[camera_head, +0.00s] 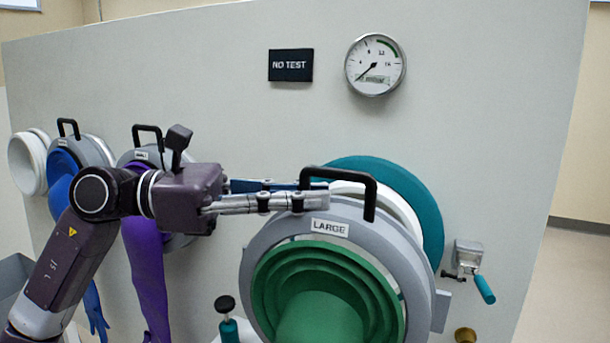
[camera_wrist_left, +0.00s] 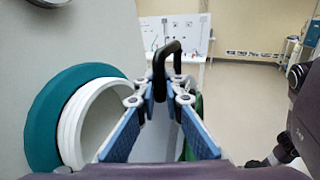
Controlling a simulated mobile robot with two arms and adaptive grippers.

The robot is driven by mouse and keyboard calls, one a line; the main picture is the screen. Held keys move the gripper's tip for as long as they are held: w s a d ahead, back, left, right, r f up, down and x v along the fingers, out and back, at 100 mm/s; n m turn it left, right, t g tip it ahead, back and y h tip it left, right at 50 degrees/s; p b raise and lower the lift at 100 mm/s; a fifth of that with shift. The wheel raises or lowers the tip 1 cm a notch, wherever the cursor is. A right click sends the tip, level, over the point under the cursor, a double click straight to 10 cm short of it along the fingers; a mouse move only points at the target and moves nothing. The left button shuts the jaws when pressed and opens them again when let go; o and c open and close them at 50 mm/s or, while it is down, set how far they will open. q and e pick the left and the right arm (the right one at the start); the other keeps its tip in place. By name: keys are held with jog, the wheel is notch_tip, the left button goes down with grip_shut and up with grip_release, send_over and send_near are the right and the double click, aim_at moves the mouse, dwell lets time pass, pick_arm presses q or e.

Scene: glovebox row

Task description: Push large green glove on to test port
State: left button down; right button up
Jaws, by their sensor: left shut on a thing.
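The large green glove (camera_head: 322,318) sits in a grey ring (camera_head: 405,268) labelled LARGE, with a black handle (camera_head: 345,174) on top. My left gripper (camera_head: 316,194) is shut on this handle; the handle also stands between its fingers in the left wrist view (camera_wrist_left: 160,70). The test port is a white collar (camera_head: 398,208) on a teal ring (camera_head: 425,208) on the wall, behind the glove ring. In the left wrist view the white collar's open mouth (camera_wrist_left: 90,120) shows beside the gripper, apart from the held ring. My right gripper is not in view.
A sign (camera_head: 290,65) reads NO TEST beside a round gauge (camera_head: 376,65) on the panel. Purple (camera_head: 145,270) and blue (camera_head: 62,175) gloves hang at left. A clamp with a teal lever (camera_head: 468,256) is right of the port. A teal-bodied knob (camera_head: 227,322) stands below.

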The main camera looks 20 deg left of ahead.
aim_at(339, 183)
pick_arm(q)
jog(key=shift+s+r, duration=0.2)
jog(key=shift+r, duration=0.6)
jog(key=shift+a, duration=0.1)
jog(key=shift+w, duration=0.55)
jog(key=w+p, duration=0.2)
jog(key=w, duration=0.4)
jog(key=shift+f, duration=0.45)
jog(key=shift+w+d+f+p, duration=0.2)
jog(key=shift+w+p, duration=0.3)
jog(key=shift+w, duration=1.35)
jog(key=shift+w+d+f+p, duration=0.15)
jog(key=shift+w+p, duration=0.35)
jog(key=shift+w, duration=1.3)
dwell(0.8)
jog(key=shift+w+a, duration=0.15)
jog(key=shift+w, duration=0.1)
dwell(0.5)
jog(key=c, duration=2)
grip_release()
jog(key=shift+w+f, duration=0.1)
jog(key=shift+f, duration=0.05)
